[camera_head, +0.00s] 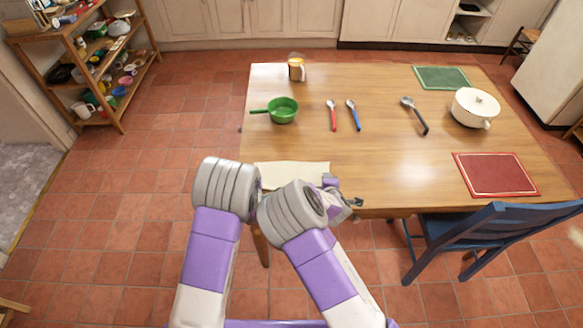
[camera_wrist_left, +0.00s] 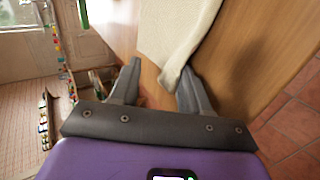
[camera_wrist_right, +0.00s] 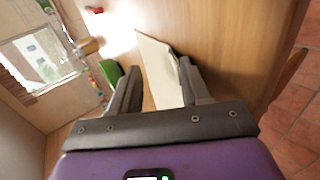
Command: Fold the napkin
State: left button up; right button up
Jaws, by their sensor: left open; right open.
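The cream napkin (camera_head: 292,174) lies flat at the near left edge of the wooden table, partly hidden by my arms. In the left wrist view, my open left gripper (camera_wrist_left: 160,75) has a curled, thick-looking part of the napkin (camera_wrist_left: 178,38) ahead of its fingers, close to the right finger. In the right wrist view, my open right gripper (camera_wrist_right: 159,68) points at the napkin (camera_wrist_right: 160,66), which shows between its fingers as a narrow panel. I cannot tell whether either gripper touches the cloth. My arms mostly hide the grippers in the head view.
On the wooden table (camera_head: 360,165) stand a green pan (camera_head: 283,109), mug (camera_head: 296,69) and white pot (camera_head: 475,107). Spoons (camera_head: 333,117), a ladle (camera_head: 416,117), a green mat (camera_head: 440,78) and a red mat (camera_head: 495,175) lie there. A blue chair (camera_head: 490,225) is at the near right.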

pick_arm(q)
jog(key=shift+s+r, duration=0.1)
jog(key=shift+r, duration=0.25)
pick_arm(e)
jog(key=shift+s+r, duration=0.1)
jog(key=shift+r, duration=0.25)
pick_arm(q)
jog(key=s+r, duration=0.5)
jog(key=r, duration=0.3)
jog(key=shift+s, duration=0.4)
pick_arm(e)
jog(key=s+r, duration=0.5)
jog(key=r, duration=0.3)
jog(key=shift+s, duration=0.4)
pick_arm(q)
jog(key=shift+r, duration=0.1)
pick_arm(e)
jog(key=shift+r, duration=0.1)
